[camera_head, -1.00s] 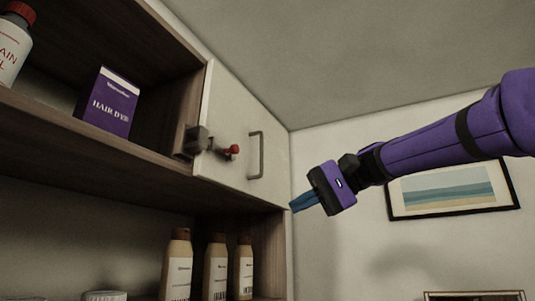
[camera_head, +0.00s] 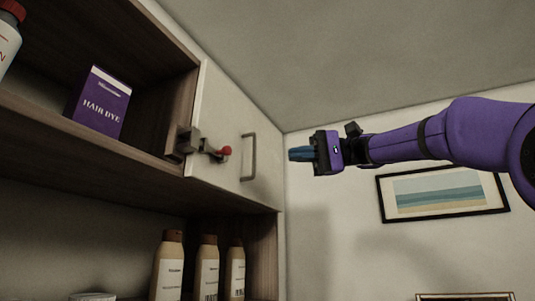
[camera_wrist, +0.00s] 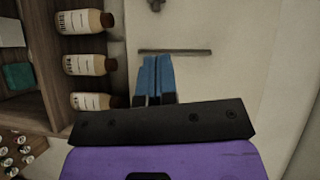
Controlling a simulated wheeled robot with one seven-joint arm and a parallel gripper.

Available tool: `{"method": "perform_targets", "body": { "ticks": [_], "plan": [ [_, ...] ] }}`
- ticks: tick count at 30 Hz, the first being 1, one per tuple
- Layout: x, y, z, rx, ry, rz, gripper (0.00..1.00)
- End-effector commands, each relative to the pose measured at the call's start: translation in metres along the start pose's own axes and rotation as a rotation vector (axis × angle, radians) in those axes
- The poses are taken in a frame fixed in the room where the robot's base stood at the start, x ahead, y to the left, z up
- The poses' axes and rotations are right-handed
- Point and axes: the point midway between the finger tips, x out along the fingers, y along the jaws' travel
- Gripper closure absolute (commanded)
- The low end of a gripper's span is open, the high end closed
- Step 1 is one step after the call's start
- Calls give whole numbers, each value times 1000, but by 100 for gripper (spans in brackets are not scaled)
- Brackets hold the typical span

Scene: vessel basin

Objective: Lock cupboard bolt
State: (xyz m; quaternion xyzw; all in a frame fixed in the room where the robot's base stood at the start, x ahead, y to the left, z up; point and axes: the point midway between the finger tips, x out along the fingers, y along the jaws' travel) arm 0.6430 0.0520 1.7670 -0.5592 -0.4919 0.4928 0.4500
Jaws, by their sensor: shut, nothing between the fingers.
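The pale cupboard door (camera_head: 217,115) closes the right part of the wall cupboard. A grey bolt (camera_head: 206,146) with a red knob (camera_head: 225,151) sits at the door's left edge, beside a bracket (camera_head: 186,141) on the wooden divider. I cannot tell how far the bolt reaches into the bracket. A metal bar handle (camera_head: 249,157) is to its right. My gripper (camera_head: 291,154) is right of the handle, apart from it, its blue fingers together and empty. In the wrist view the fingertips (camera_wrist: 155,58) show near the handle (camera_wrist: 175,52); the bolt is partly visible at the top edge (camera_wrist: 155,5).
A purple hair dye box (camera_head: 100,102) stands on the open shelf to the left. Several bottles (camera_head: 207,268) stand on the shelf below. A framed picture (camera_head: 443,193) hangs on the wall behind my arm. The space in front of the door is clear.

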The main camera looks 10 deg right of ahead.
Motion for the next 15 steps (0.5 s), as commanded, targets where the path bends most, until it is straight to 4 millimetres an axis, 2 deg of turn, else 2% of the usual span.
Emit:
{"method": "perform_targets", "body": {
  "ticks": [5, 15],
  "plan": [
    [25, 0, 1, 0, -4, 1, 100],
    [89, 0, 1, 0, -4, 1, 100]
  ]
}}
